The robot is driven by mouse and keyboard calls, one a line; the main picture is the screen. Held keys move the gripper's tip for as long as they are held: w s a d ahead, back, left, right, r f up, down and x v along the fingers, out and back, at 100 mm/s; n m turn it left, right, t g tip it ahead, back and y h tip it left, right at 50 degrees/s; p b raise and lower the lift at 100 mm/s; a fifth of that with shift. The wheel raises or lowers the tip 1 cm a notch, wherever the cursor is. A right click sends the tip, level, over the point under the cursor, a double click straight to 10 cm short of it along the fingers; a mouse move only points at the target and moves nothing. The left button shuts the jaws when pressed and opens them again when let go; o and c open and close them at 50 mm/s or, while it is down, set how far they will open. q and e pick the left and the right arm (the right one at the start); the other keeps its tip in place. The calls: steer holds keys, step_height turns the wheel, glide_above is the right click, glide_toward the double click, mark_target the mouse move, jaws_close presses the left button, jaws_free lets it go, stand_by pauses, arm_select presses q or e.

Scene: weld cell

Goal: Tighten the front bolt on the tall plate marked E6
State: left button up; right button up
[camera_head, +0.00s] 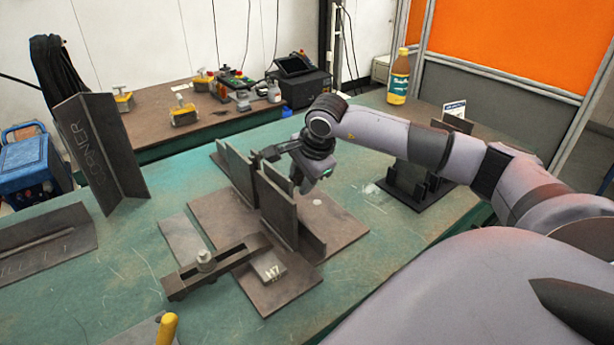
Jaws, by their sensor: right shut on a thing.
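Two tall upright plates (279,212) stand close together on a brown base plate (215,205) on the green table. No E6 mark is legible. At the front, a dark clamp bar (235,262) carries a bolt with a nut (205,258), beside a small block marked H7 (269,267). A dark bar (266,154) shows just left of my wrist. My left gripper is out of view.
A tall angled piece marked CORNER (98,150) stands at left, near a flat dark plate (45,238). A yellow handle (167,328) shows at the bottom edge. A dark rack (415,186) and a bottle (398,78) stand at right.

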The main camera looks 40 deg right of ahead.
steer(key=g+p, duration=0.5)
steer(key=p, duration=0.1)
steer(key=shift+r, duration=0.15)
steer(key=shift+g+y, duration=0.3)
steer(key=shift+g, duration=0.5)
steer(key=g+b, duration=0.1)
steer(key=b, duration=0.1)
steer(key=g+b, duration=0.1)
steer(key=shift+f+g+b, duration=0.2)
steer(key=shift+g+b, duration=0.1)
steer(key=shift+b, duration=0.05)
